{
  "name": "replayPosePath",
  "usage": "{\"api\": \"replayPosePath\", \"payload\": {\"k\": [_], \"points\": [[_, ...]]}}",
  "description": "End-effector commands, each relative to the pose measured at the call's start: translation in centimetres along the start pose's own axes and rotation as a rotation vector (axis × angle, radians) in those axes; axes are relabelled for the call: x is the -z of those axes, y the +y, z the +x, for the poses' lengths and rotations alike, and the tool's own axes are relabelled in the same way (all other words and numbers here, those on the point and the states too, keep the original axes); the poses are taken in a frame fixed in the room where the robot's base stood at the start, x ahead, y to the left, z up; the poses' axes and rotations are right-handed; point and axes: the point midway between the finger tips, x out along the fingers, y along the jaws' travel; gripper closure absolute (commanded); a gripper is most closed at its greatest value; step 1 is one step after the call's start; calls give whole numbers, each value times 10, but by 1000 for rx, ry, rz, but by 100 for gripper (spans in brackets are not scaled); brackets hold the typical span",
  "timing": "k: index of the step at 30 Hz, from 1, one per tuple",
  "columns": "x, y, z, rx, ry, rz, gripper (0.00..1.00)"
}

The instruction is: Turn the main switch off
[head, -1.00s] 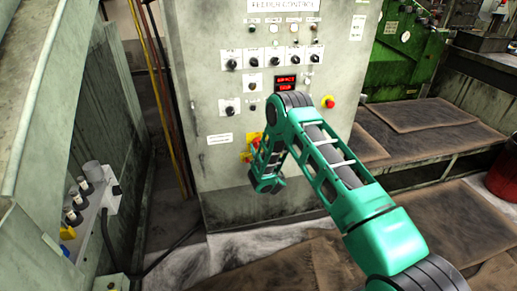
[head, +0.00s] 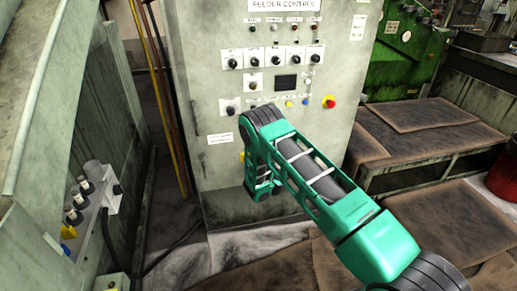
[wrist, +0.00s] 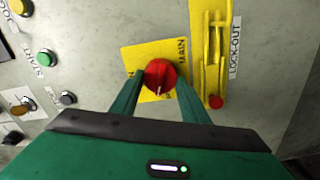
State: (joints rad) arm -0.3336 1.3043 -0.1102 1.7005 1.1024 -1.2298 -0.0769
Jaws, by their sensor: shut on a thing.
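The main switch (wrist: 160,72) is a red round knob on a yellow plate (wrist: 132,58) marked MAIN, seen in the wrist view. A white mark on the knob points down toward my gripper. My gripper (wrist: 159,82) is shut on the knob, one green finger on each side of it. In the head view my arm's forearm hides the switch and the gripper's tips. The feeder control cabinet (head: 215,185) carries the switch on its front, and its display (head: 286,83) is dark.
A yellow lock-out bracket (wrist: 222,45) with a red end stands just right of the switch. Green, grey and amber buttons (wrist: 45,59) are on the left. A red emergency button (head: 329,102) sits higher on the cabinet. Machinery (head: 45,100) rises at the left.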

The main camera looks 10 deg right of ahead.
Motion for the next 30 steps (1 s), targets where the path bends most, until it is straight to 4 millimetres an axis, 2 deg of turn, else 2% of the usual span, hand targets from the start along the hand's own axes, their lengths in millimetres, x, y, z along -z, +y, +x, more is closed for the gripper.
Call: {"api": "replayPosePath", "payload": {"k": [12, 30], "points": [[3, -5, -1, 3, 5, -256, 81], [3, -6, -2, 6, 5, -321, 81]]}}
